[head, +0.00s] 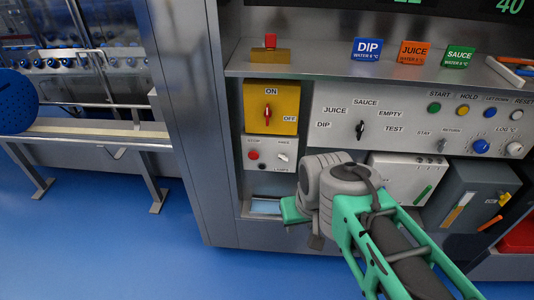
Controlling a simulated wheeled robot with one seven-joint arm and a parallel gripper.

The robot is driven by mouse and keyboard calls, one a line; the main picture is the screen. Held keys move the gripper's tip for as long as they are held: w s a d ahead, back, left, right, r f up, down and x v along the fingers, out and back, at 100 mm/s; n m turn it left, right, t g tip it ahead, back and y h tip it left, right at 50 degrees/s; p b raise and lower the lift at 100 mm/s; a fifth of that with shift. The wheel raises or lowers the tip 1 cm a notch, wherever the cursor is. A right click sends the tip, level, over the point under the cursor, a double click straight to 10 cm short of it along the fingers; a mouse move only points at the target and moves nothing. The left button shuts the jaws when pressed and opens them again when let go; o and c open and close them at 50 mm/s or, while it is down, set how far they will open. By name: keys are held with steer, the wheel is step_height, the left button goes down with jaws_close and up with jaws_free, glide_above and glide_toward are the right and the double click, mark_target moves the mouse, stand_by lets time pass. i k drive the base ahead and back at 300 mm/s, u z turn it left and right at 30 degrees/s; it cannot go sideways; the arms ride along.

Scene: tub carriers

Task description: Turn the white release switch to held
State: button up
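A small white switch (283,157) sits on the light grey panel (265,164) under the yellow ON/OFF box. It looks tilted. Its small lettering is too blurred to read, so I cannot tell which position it is in, or be sure that it is the release switch. A red button (253,155) is to its left on the same panel. My gripper (293,212) is at the end of my green and grey arm, below this panel and apart from the switch. My wrist hides most of it, and its fingertips cannot be made out.
The yellow box (271,124) has a red rotary handle. To its right, a wide panel (333,108) carries a black selector knob (360,130) and several buttons. Coloured signs stand on the metal shelf (330,74) above. A white box (398,170) and a dark grey box (462,195) stand beside my arm.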

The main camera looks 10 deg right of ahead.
mark_target(282, 157)
steer(key=u, duration=0.45)
steer(key=k, duration=0.55)
steer(key=u, duration=1.15)
steer(key=i, duration=0.85)
